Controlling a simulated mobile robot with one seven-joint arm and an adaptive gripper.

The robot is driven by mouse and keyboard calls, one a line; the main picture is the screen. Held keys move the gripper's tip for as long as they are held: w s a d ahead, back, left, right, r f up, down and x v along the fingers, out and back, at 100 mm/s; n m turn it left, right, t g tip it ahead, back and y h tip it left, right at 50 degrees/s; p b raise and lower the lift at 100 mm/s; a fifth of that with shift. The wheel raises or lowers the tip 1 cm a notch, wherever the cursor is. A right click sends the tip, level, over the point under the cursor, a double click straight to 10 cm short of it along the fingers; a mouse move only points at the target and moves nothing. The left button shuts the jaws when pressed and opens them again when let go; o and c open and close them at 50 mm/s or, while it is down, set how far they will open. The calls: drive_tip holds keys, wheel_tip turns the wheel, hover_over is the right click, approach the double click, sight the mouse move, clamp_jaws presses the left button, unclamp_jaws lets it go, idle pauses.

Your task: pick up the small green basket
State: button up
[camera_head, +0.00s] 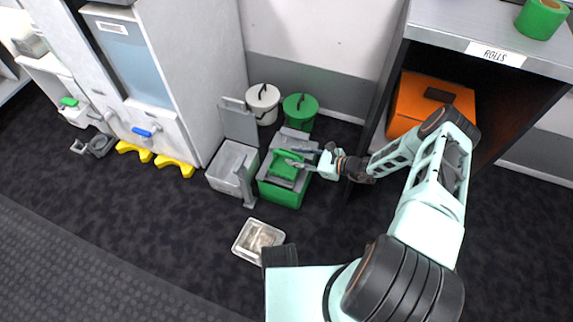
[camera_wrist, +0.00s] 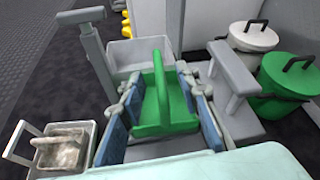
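The small green basket (camera_head: 285,167) has an upright handle and sits in the top of a larger green bin (camera_head: 279,194) on the floor. In the wrist view the basket (camera_wrist: 174,104) is in the middle, its handle rising toward the far side. My gripper (camera_head: 296,157) reaches in from the right at the basket. Its two blue-padded fingers (camera_wrist: 160,112) are spread wide, one on each side of the basket. A gap shows at the left finger; whether the right finger touches the basket I cannot tell.
A grey bin (camera_head: 230,168) with a raised lid stands left of the green bin. White (camera_head: 263,103) and green (camera_head: 300,111) lidded buckets stand behind. A small pale basket (camera_head: 257,240) lies on the floor in front. A shelf with an orange case (camera_head: 432,103) stands at right.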

sight(289, 155)
drive_tip(key=b+x, duration=0.2)
drive_tip(key=x, duration=0.3)
drive_tip(key=shift+s, duration=0.1)
clamp_jaws()
